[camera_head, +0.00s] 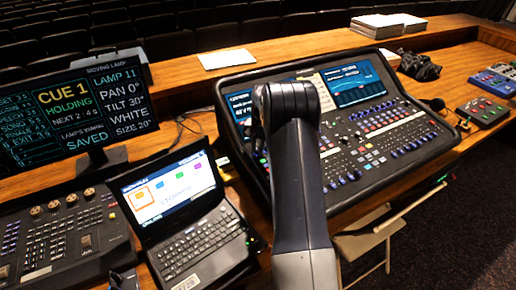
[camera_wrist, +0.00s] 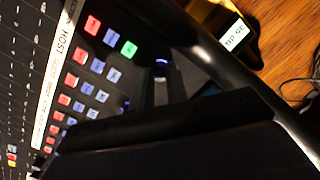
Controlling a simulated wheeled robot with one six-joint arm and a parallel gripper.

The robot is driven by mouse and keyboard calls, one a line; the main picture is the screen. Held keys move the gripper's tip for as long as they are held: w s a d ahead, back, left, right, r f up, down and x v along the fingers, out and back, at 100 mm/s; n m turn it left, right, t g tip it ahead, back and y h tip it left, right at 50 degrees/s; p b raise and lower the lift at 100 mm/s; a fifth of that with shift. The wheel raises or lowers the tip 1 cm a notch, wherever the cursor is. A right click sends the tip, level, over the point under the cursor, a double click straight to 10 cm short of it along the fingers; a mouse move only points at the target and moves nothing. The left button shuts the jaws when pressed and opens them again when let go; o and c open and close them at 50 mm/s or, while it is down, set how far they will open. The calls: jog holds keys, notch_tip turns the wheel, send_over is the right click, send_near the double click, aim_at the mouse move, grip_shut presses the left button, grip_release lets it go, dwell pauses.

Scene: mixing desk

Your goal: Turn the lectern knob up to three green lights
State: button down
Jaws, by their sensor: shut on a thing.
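The mixing desk (camera_head: 375,145) fills the middle of the head view. My own arm stands in front of its left part and hides my gripper there. In the wrist view the desk's buttons (camera_wrist: 92,25) show close up in red, blue and one green. My gripper (camera_wrist: 163,82) is low over the desk near its edge, its dark fingers closed around a small dark knob with a bluish glint (camera_wrist: 161,63). The knob's own label is not readable, so I cannot confirm by sight that it is the lectern knob. A white label strip (camera_wrist: 62,45) reads HOST. I cannot make out a row of level lights.
A laptop (camera_head: 185,215) and a lighting console (camera_head: 65,240) stand left of the desk. A cue screen (camera_head: 75,115) is behind them. Papers (camera_head: 227,58) lie on the ledge. A small pedal-like box (camera_head: 482,112) sits at the right. A folding chair (camera_head: 365,240) is below the desk.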

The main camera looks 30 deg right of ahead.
jog(key=shift+m, duration=1.1)
jog(key=c, duration=1.7)
grip_release()
jog(key=r, duration=0.3)
jog(key=r+b, duration=0.1)
jog(key=r, duration=0.3)
jog(key=d+r+b, duration=0.1)
jog(key=r, duration=0.2)
jog(key=shift+s+r, duration=0.35)
jog(key=shift+r, duration=0.05)
jog(key=shift+f, duration=0.1)
jog(key=f, duration=0.3)
jog(key=f+p, duration=0.1)
jog(key=f, duration=0.3)
jog(key=a+f, duration=0.1)
jog(key=f, duration=0.2)
jog(key=shift+w+f+p, duration=0.35)
jog(key=shift+p, duration=0.05)
